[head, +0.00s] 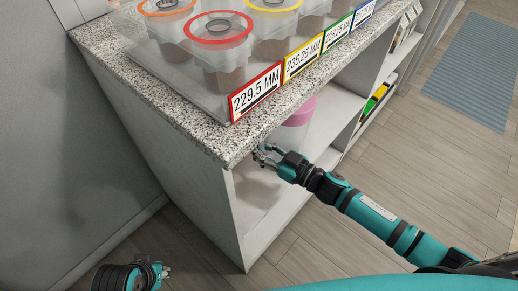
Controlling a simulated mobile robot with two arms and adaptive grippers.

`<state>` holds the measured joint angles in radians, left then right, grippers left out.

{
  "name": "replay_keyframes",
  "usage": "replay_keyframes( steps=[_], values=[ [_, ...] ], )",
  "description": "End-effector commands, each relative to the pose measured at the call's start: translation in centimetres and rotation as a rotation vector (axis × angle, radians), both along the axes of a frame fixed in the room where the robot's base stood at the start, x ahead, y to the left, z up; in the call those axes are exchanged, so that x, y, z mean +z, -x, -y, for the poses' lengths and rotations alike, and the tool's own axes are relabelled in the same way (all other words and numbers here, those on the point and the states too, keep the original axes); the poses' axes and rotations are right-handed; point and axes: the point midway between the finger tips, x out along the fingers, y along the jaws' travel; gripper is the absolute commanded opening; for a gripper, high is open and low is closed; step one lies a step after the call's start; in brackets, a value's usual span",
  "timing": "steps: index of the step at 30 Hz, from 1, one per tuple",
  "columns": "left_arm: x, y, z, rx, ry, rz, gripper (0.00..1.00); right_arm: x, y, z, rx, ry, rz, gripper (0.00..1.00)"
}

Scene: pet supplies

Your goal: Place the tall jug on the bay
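A clear jug with a pink lid (298,112) stands in the open bay (247,228) under the speckled counter. The counter edge and my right gripper hide part of it. My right gripper (262,155) is at the bay's opening, its fingers in front of and to the left of the jug's body. I cannot tell whether they touch it or how far they are open. My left gripper (165,270) is low at the bottom left, over the floor, away from the jug. Its fingers are too small to judge.
The counter (180,118) carries a clear tray of ringed containers with coloured size labels (256,92). Its front corner overhangs the bay close to my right gripper. Another shelf (375,98) with colourful items lies to the right. Floor is clear at right, with a blue mat (470,70).

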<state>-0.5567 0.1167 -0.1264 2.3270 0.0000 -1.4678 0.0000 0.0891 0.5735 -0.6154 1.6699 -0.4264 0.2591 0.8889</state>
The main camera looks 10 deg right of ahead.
Motion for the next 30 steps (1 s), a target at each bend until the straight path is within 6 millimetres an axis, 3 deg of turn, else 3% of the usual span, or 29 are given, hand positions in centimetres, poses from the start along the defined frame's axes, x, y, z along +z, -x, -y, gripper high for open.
replay_keyframes(
  steps=[4, 11, 22, 25, 30],
  values=[
    [0.0, 0.0, 0.0, 0.000, 0.000, -0.001, 0.00, -0.1, 0.0, 0.0, -0.001, 0.000, -0.003, 0.02],
    [0.0, 0.0, 0.0, 0.000, 0.000, 0.000, 0.00, 0.0, 0.0, 0.0, -0.001, 0.001, -0.002, 0.29],
    [0.1, -0.1, 0.0, 0.000, 0.000, 0.005, 0.00, 0.0, 0.7, 0.7, -0.002, 0.001, -0.003, 0.29],
    [-0.2, -0.2, 0.0, 0.000, 0.000, 0.004, 0.00, -0.1, 1.9, 1.9, -0.002, 0.003, -0.005, 0.29],
    [-2.3, -0.4, 0.2, -0.003, 0.001, -0.014, 0.00, 0.0, 4.6, 4.5, -0.001, 0.003, -0.007, 0.29]
  ],
)
